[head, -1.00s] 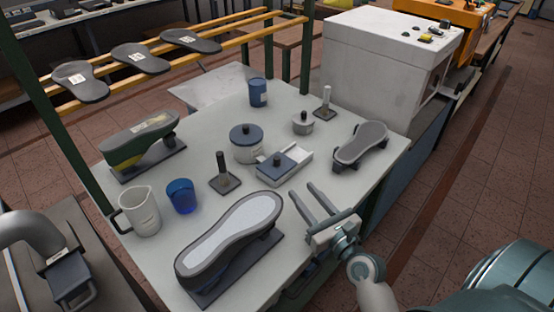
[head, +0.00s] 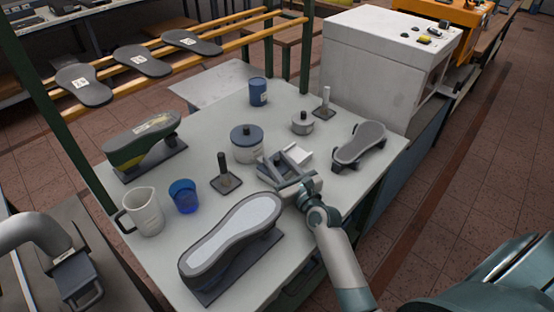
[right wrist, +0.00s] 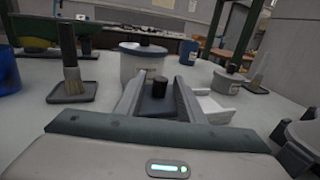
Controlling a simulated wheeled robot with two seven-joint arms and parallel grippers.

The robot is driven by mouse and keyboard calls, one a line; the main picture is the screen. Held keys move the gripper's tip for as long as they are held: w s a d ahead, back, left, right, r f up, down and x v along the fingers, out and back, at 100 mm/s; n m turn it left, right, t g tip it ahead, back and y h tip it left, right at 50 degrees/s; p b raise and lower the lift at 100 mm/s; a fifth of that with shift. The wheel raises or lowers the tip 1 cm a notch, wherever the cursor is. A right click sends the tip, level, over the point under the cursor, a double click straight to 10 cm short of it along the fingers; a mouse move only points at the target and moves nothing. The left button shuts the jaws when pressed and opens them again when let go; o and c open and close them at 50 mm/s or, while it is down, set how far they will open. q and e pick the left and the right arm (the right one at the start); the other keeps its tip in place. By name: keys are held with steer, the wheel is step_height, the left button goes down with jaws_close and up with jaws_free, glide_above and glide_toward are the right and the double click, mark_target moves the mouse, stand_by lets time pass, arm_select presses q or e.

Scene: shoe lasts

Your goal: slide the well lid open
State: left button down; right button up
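The well is a low white box (head: 303,153) near the table's middle; its white right end shows in the head view. Its blue-grey lid (right wrist: 160,106) with a dark upright knob (right wrist: 159,88) shows in the right wrist view. My right gripper (head: 275,157) is over the well, hiding much of it in the head view. In the right wrist view its fingers (right wrist: 160,78) are open, one on each side of the knob, with visible gaps.
A blue-lidded pot (head: 246,145) stands just behind the well. A brush on a stand (head: 225,175) is to its left, and a large shoe last (head: 232,240) lies in front.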

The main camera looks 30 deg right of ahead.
mark_target(295, 156)
steer(key=shift+w, duration=0.2)
jaws_close()
steer(key=w+d, duration=0.1)
steer(key=d, duration=0.1)
steer(key=w+d+b, duration=0.1)
steer(key=d, duration=0.5)
steer(key=shift+w+f, duration=0.1)
steer(key=shift+w, duration=0.3)
steer(key=shift+d, duration=0.2)
steer(key=shift+r, duration=0.2)
steer(key=shift+c, duration=0.3)
jaws_free()
steer(key=shift+o, duration=0.3)
steer(key=shift+w+d+f, duration=0.1)
